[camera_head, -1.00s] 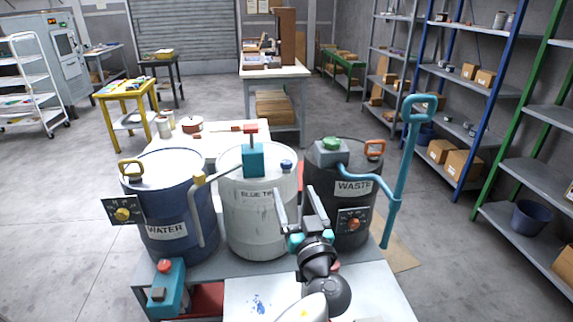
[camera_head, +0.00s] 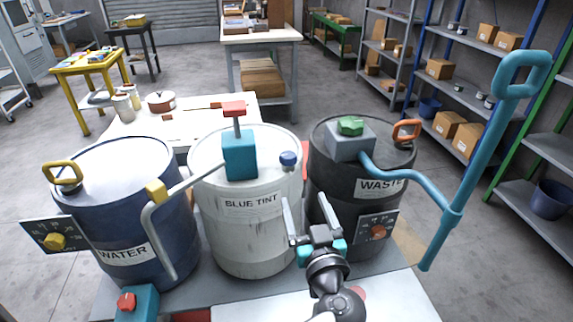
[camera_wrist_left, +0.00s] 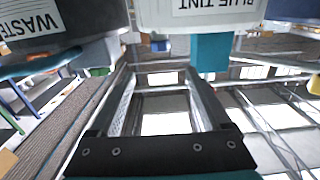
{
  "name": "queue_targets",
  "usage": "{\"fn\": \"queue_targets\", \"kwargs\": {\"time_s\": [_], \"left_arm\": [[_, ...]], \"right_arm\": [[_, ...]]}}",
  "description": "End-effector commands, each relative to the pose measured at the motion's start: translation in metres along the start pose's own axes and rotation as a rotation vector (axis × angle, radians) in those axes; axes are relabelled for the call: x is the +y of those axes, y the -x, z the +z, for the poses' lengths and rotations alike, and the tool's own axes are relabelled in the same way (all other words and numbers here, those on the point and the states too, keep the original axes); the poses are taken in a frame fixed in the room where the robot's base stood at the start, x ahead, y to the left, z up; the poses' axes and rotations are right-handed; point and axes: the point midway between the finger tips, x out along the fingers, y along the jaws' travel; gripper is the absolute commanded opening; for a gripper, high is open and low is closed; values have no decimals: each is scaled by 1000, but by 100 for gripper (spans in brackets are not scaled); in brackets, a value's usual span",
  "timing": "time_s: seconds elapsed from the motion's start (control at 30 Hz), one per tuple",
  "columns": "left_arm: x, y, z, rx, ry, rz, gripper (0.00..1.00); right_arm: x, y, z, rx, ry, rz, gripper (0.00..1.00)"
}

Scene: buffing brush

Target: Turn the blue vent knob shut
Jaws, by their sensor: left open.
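The blue vent knob (camera_head: 288,158) is a small round cap on the right side of the lid of the white BLUE TINT drum (camera_head: 240,225). It also shows, small and upside down, beyond the fingers in the left wrist view (camera_wrist_left: 160,46). My left gripper (camera_head: 306,208) is open and empty, in front of the gap between the white drum and the black WASTE drum (camera_head: 330,175). Its fingers point away from me, below and a little right of the knob in the head view, apart from it. My right gripper is not in view.
A teal pump with a red top (camera_head: 240,153) stands left of the knob, its grey spout (camera_head: 160,235) reaching left over the blue WATER drum (camera_head: 110,190). A teal pipe (camera_head: 455,210) rises at the right from the WASTE drum. Space above the knob looks clear.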

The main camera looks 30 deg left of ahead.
Motion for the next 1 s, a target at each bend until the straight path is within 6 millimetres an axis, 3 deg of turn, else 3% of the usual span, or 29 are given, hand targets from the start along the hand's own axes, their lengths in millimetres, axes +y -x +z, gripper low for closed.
{"fn": "queue_targets", "kwargs": {"time_s": [0.1, 0.23, 0.7, 1.0], "left_arm": [[0, -4, 3, 2, 0, -1, 81], [0, -20, 1, 3, 0, -2, 81], [0, -118, 1, 4, -2, -2, 81], [0, -150, 2, 1, 0, -1, 81]], "right_arm": [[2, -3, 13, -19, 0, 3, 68], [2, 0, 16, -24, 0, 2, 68], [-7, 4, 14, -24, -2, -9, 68], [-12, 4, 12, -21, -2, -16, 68]]}}
